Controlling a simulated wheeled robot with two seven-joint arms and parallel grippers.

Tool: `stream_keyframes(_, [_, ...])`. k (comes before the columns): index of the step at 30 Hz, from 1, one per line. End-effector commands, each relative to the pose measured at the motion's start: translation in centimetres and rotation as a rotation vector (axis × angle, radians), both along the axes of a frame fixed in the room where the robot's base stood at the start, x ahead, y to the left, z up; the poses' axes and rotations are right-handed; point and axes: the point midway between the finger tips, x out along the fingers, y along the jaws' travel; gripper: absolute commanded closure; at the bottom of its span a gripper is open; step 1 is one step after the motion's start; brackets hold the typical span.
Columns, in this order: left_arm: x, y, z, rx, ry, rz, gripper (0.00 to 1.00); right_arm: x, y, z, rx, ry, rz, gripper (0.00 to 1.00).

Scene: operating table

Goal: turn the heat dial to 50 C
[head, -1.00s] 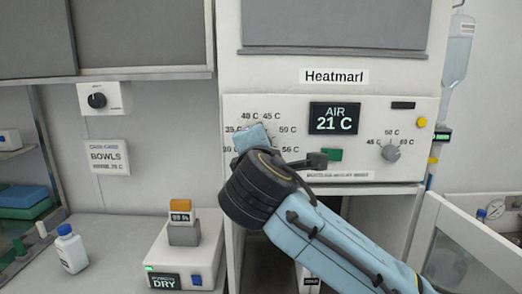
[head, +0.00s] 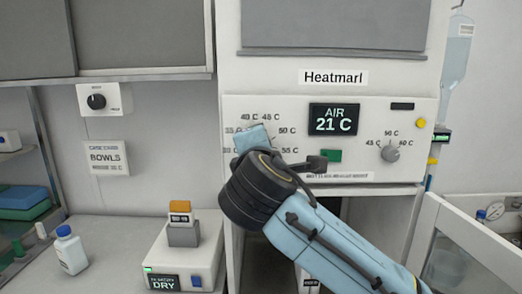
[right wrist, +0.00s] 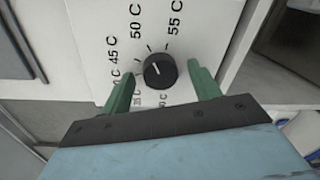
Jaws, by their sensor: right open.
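The heat dial (right wrist: 160,71) is a round black knob with a pale pointer line, on the white panel with printed temperature marks including 45 C, 50 C (right wrist: 136,22) and 55 C. Its pointer leans up and left in the right wrist view; the exact mark it meets is hard to tell. My right gripper (right wrist: 160,77) is open, its green fingers apart on either side of the dial with gaps to it. In the head view my right gripper (head: 252,138) hides that dial on the cabinet panel (head: 300,108). My left gripper is not in view.
The display (head: 334,119) reads AIR 21 C. A green button (head: 334,156) sits below it, and a second, grey dial (head: 390,153) is at the right. A white device marked DRY (head: 185,255) and a bottle (head: 70,250) stand on the left counter.

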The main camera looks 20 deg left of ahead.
Motion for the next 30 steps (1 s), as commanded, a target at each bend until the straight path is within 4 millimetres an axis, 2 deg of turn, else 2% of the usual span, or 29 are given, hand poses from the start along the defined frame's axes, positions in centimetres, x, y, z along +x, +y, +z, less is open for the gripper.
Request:
stream_keyframes(4, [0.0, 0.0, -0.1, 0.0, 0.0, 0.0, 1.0, -0.4, -0.1, 0.0, 0.0, -0.001, 0.0, 0.38])
stream_keyframes(8, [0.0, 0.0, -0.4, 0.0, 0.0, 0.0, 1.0, -1.7, -0.4, 0.1, 0.001, -0.001, 0.002, 0.38])
stream_keyframes(21, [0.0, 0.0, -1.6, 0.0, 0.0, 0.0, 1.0, -10.3, -2.7, 0.7, 0.003, -0.002, 0.004, 0.38])
stream_keyframes(25, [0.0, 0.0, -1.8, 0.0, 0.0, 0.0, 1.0, -12.0, -3.2, 0.9, 0.002, -0.001, 0.004, 0.38])
stream_keyframes(30, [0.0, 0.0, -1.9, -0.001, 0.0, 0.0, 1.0, -12.8, -3.5, 1.0, -0.001, 0.0, 0.0, 0.38])
